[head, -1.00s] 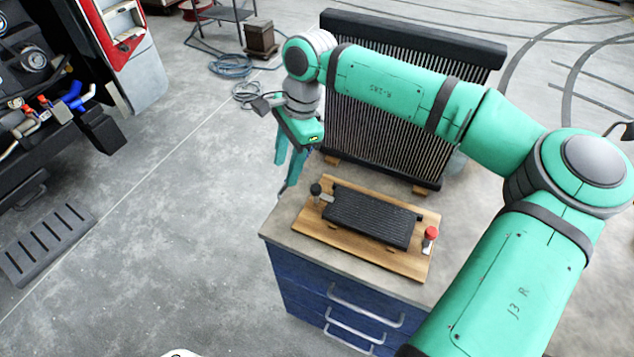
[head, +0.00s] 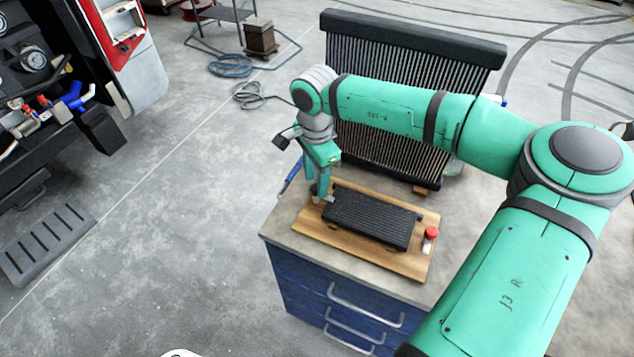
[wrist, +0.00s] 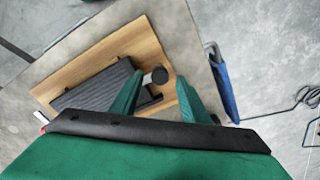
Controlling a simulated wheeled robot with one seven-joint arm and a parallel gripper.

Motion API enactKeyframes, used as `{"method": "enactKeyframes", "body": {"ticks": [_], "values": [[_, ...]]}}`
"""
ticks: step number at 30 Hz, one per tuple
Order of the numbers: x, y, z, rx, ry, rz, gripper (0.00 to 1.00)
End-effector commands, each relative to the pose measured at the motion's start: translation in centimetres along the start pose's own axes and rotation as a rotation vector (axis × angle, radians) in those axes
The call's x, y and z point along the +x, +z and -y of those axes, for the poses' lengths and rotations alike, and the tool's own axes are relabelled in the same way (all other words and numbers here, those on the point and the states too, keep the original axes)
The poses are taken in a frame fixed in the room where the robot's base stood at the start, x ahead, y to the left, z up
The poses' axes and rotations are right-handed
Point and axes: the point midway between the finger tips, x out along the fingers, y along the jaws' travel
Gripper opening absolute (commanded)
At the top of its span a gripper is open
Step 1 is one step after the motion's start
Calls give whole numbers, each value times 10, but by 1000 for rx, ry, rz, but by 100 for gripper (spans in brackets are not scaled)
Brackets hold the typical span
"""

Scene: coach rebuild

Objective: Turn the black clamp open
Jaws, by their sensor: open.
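The black clamp (wrist: 159,75) has a round black knob on a pale metal arm. In the wrist view it shows between and just beyond the tips of my gripper (wrist: 155,84). My gripper is open, with one green finger on each side of the clamp. In the head view my gripper (head: 320,198) points down over the left end of the wooden board, and the fingers mostly hide the clamp there. I cannot tell whether a finger touches it. The black ribbed block (head: 370,218) lies on the wooden board (head: 395,262).
A red-topped clamp (head: 431,235) stands at the board's right end. The board lies on a blue drawer cabinet (head: 310,290). A tall black finned radiator (head: 400,60) stands behind it, close to my arm. A blue-handled object (head: 292,175) sits by the cabinet's left edge.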

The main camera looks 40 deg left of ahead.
Motion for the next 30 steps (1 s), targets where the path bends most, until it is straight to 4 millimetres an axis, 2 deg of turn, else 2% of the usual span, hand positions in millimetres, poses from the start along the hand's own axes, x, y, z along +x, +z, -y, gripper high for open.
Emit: {"method": "enactKeyframes", "body": {"ticks": [6,14,19,20,30], "values": [[13,0,0,0,0,1,42],[14,0,0,0,0,0,42],[14,0,0,0,0,0,3],[14,0,0,0,-1,0,0],[14,-1,0,40,1,-1,1]]}}
